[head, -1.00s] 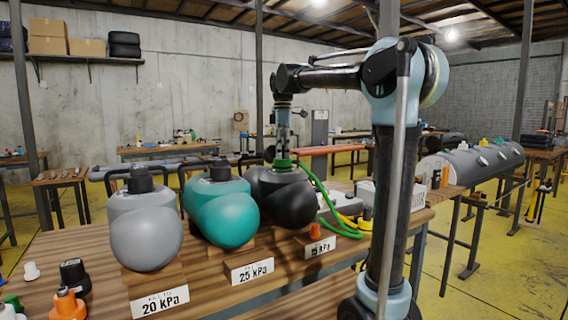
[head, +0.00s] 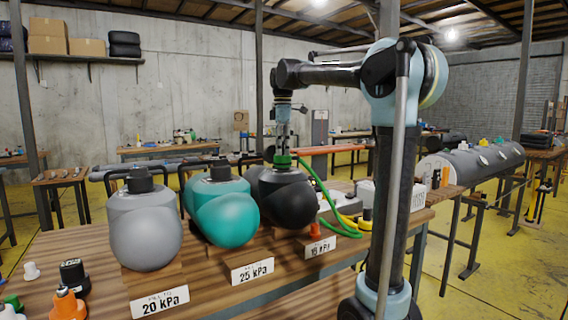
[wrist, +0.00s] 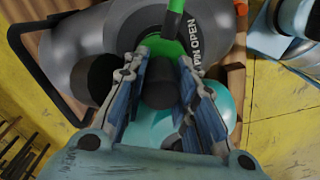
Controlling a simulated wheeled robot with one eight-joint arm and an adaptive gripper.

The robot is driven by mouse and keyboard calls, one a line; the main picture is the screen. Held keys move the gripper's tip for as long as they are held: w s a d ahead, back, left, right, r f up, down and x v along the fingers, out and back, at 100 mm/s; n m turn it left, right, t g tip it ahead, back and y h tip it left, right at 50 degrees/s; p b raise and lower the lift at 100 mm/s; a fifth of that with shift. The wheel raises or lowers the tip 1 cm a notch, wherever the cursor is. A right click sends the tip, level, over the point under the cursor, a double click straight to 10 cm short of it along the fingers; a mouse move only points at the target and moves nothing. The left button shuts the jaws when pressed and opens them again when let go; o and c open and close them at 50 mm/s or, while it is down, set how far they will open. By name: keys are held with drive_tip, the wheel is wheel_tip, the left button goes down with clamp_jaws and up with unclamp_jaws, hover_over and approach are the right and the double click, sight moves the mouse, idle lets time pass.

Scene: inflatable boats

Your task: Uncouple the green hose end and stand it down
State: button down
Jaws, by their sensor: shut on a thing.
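The green hose end (head: 283,160) sits at the top of the black inflatable (head: 286,195), behind the 15 kPa sign (head: 320,246). My gripper (head: 283,148) points down over it and is shut on it. In the wrist view the two fingers (wrist: 162,62) flank a dark cylinder (wrist: 160,85) with a green collar (wrist: 128,32) beyond. The green hose (head: 325,200) runs from the hose end down to the right. The fingers hide much of the joint; I cannot tell whether it is still coupled.
A teal inflatable (head: 224,215) and a grey one (head: 146,235) stand close on the left along the wooden bench (head: 90,255). An orange cap (head: 315,230) sits near the 15 kPa sign. Loose fittings (head: 70,290) lie at the bench's near left.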

drive_tip(key=shift+r, duration=0.1)
idle(0.3)
drive_tip(key=shift+r, duration=2.15)
